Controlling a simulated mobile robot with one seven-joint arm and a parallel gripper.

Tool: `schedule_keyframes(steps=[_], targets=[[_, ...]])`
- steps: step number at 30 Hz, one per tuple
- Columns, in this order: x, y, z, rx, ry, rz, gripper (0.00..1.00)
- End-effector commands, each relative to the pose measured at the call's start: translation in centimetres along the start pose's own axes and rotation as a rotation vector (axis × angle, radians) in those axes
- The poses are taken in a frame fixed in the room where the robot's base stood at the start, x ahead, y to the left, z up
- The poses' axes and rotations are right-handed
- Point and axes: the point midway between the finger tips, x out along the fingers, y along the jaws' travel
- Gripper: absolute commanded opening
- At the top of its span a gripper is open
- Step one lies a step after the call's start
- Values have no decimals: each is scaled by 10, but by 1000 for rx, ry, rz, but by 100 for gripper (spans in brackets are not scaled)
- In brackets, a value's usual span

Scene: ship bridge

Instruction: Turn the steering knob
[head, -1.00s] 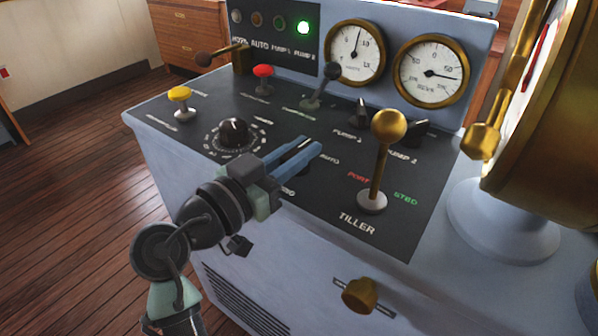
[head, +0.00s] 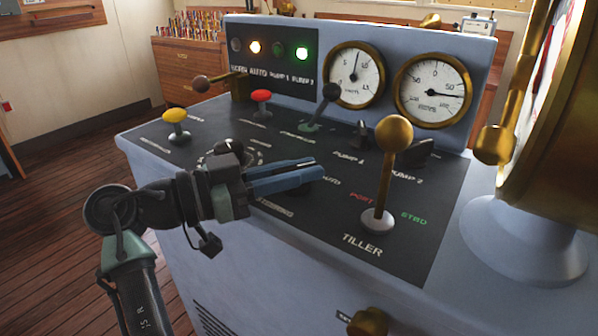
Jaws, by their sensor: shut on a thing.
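My gripper (head: 318,168) has blue fingers and reaches in from the left, low over the sloping dark control panel (head: 262,228). Its fingers are shut on the steering knob (head: 299,190), a small dark knob mostly hidden by them. Only a dark part shows below the fingers. The word STEERING shows below the knob and part of AUTO to its right. On the upright board behind, the AUTO lamp (head: 255,47) glows warm white, and a green lamp (head: 302,53) is lit.
The brass-topped tiller lever (head: 380,180) stands close right of my fingertips. A round dial knob lies partly behind my gripper. Yellow (head: 175,116) and red (head: 261,96) knobs and a grey lever (head: 322,105) stand farther back. A large brass housing (head: 550,110) bounds the right.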

Motion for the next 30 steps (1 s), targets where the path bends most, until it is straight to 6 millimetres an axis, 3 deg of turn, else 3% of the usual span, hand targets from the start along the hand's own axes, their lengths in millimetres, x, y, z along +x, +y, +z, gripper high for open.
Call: schedule_keyframes(steps=[7,8,12,23,30], targets=[[1,1,0,0,-2,3,0],[1,1,0,0,-2,3,20],[1,1,0,0,-2,2,45],[-3,0,0,-1,-1,-1,46],[-42,-1,-2,-1,-1,-4,46]])
